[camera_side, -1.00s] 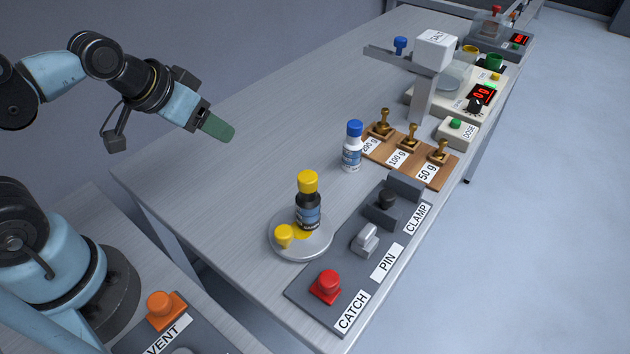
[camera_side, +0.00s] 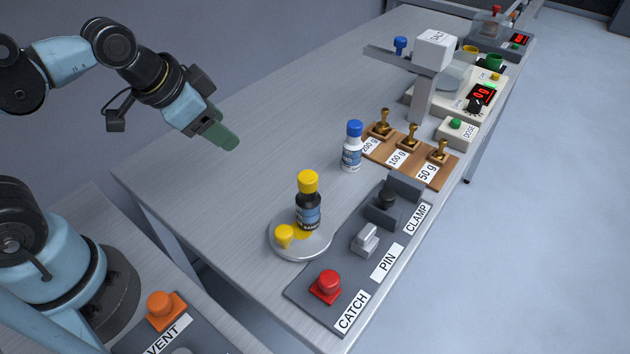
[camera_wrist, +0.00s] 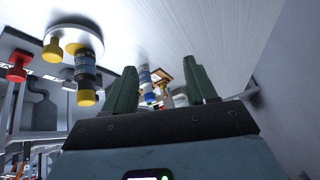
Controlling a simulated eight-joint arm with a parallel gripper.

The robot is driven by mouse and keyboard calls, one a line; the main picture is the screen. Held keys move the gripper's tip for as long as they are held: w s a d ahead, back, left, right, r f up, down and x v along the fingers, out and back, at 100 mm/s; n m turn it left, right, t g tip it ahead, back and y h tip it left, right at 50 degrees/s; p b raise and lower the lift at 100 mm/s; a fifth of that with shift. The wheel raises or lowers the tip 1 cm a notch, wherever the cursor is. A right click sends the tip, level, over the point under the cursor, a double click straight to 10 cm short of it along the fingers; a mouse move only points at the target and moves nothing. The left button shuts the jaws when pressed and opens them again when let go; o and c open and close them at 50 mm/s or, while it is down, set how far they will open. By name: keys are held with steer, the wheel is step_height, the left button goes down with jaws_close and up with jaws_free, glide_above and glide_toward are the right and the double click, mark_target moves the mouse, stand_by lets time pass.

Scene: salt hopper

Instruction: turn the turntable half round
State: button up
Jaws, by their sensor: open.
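The turntable (camera_side: 316,246) is a round light-grey disc on the bench, near its front left part. A dark bottle with a yellow cap (camera_side: 308,200) stands upright on it, and a yellow knob (camera_side: 284,237) sits near its left edge. In the wrist view the turntable (camera_wrist: 68,31) is at the upper left, with the knob (camera_wrist: 52,50) and the bottle (camera_wrist: 85,68). My gripper (camera_side: 228,140) is above the bench, up and left of the turntable and apart from it. In the wrist view its two green fingers (camera_wrist: 160,92) are spread, with nothing between them.
A grey panel with a red CATCH button (camera_side: 327,287), a PIN lever (camera_side: 366,240) and a CLAMP part (camera_side: 386,203) lies right of the turntable. A white bottle with a blue cap (camera_side: 352,150) stands behind. An orange VENT button (camera_side: 164,309) is at lower left. The bench's left half is clear.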

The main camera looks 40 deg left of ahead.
steer(key=d+r+m+g, duration=0.25)
steer(key=d+m, duration=0.55)
steer(key=m, duration=0.6)
steer(key=m+g, duration=0.4)
steer(key=m, duration=1.4)
glide_toward(283, 231)
steer(key=shift+s+d+f, duration=0.1)
steer(key=shift+f, duration=2)
steer(key=shift+s+d+f, duration=0.1)
steer(key=shift+f, duration=2.05)
steer(key=shift+c, duration=0.3)
steer(key=c, duration=1)
